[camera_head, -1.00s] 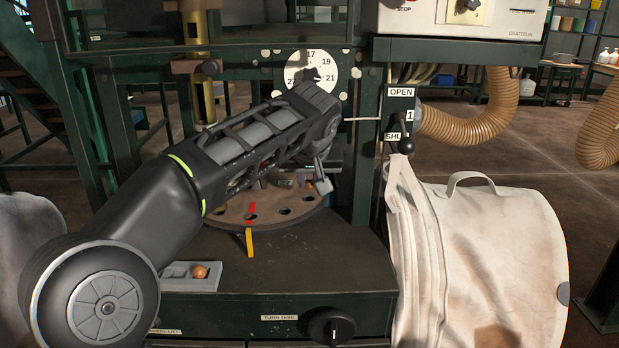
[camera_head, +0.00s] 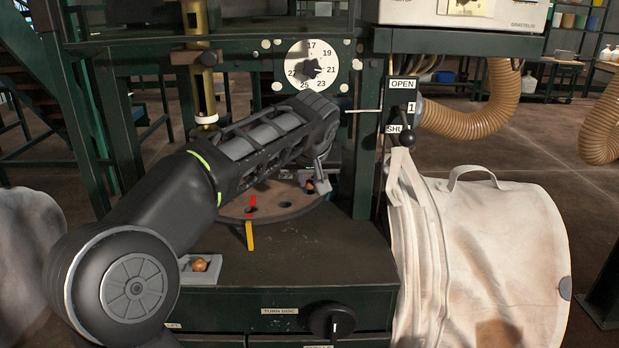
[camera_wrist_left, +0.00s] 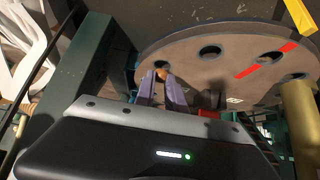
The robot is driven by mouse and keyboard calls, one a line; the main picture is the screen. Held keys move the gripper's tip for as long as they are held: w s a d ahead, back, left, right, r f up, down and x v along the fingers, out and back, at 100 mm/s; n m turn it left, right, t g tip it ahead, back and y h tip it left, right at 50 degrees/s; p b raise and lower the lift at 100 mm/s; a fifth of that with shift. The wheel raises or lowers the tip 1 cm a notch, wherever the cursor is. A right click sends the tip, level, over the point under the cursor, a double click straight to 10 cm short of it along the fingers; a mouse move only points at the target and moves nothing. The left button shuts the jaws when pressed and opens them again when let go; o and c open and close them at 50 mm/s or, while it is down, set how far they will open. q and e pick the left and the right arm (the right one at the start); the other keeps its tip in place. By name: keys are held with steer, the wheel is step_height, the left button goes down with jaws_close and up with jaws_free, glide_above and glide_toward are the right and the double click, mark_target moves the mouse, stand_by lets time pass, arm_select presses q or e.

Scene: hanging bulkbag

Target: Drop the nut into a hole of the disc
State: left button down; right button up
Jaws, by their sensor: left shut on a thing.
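My left gripper (camera_head: 320,184) is shut on a small brown nut (camera_head: 310,186) at the right rear of the round disc (camera_head: 272,208). In the left wrist view the nut (camera_wrist_left: 160,75) sits between the fingertips, right by a hole near the rim of the disc (camera_wrist_left: 222,70). I cannot tell whether it is over or inside that hole. The disc has several dark holes and a red mark (camera_wrist_left: 266,61). Part of the disc is hidden behind my left arm. My right gripper is not in view.
A grey tray (camera_head: 211,279) with another brown nut (camera_head: 200,265) is at the front left of the dark bench. A yellow pointer (camera_head: 250,236) stands at the disc's front edge. A dial (camera_head: 313,65) is behind my arm; a white bulk bag (camera_head: 490,250) is at right.

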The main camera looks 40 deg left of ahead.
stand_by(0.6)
arm_select(q)
steer(key=c, duration=1.3)
jaws_free()
steer(key=shift+p+v, duration=0.75)
steer(key=shift+v, duration=3.2)
steer(key=shift+f, duration=0.1)
